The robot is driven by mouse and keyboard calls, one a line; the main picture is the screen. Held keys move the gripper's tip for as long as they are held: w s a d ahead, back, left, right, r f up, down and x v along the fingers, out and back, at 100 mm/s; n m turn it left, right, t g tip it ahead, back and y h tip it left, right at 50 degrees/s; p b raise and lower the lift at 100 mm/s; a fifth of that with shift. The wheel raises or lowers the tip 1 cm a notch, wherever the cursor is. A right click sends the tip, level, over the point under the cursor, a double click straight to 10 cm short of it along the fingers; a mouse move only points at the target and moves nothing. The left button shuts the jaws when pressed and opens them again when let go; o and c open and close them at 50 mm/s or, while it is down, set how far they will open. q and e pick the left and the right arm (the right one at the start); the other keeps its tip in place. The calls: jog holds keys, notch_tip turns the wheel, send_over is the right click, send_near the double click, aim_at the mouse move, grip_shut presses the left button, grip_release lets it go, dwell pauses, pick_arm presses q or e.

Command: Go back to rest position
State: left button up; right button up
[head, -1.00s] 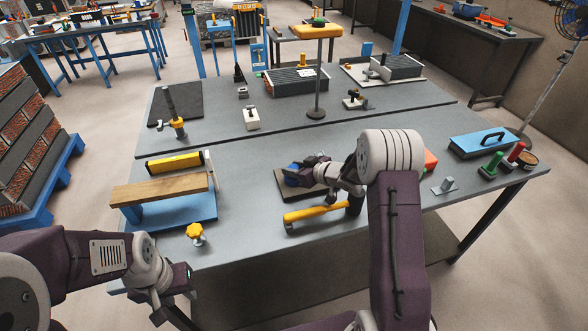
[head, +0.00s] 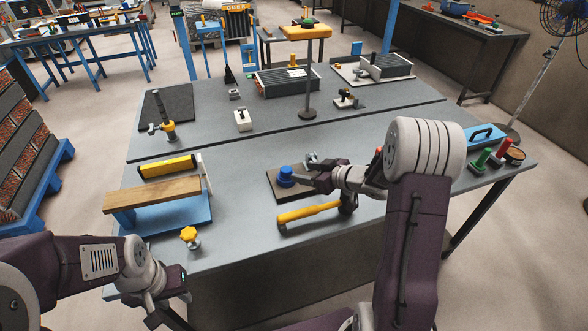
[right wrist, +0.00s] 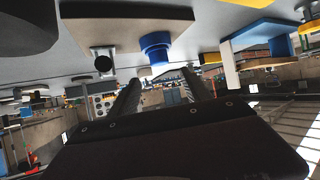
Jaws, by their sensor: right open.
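A short blue cylindrical piece (head: 286,174) stands on a small brown board (head: 287,190) in the middle of the near table. It also shows in the right wrist view (right wrist: 157,46). My right gripper (head: 310,170) is just right of the blue piece and apart from it. In the right wrist view its two fingers (right wrist: 150,96) are spread with nothing between them. My left gripper (head: 170,318) hangs low by the table's front left edge, partly cut off by the picture's bottom. Its fingers do not show clearly.
A wooden beam on a blue base (head: 182,216) and a yellow knob (head: 189,236) are at the left. A lamp-like stand (head: 308,90) rises behind.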

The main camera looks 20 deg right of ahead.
jog(key=shift+v, duration=1)
jog(key=a+r+n+y, duration=0.1)
jog(key=a+r+n, duration=0.1)
jog(key=a+r, duration=0.6)
jog(key=s+d+f+m+g+h, duration=0.1)
jog(key=s+f+m+g+h, duration=0.2)
jog(key=s+f, duration=0.3)
jog(key=s+d+f+m+g+h, duration=0.2)
jog(key=s+f+m+g, duration=0.3)
jog(key=s, duration=1.2)
notch_tip(320, 180, down, 2)
jog(key=shift+f+g+h+p, duration=0.1)
jog(key=shift+g+h+p, duration=0.35)
jog(key=shift+g+h, duration=0.4)
jog(key=shift+s, duration=0.15)
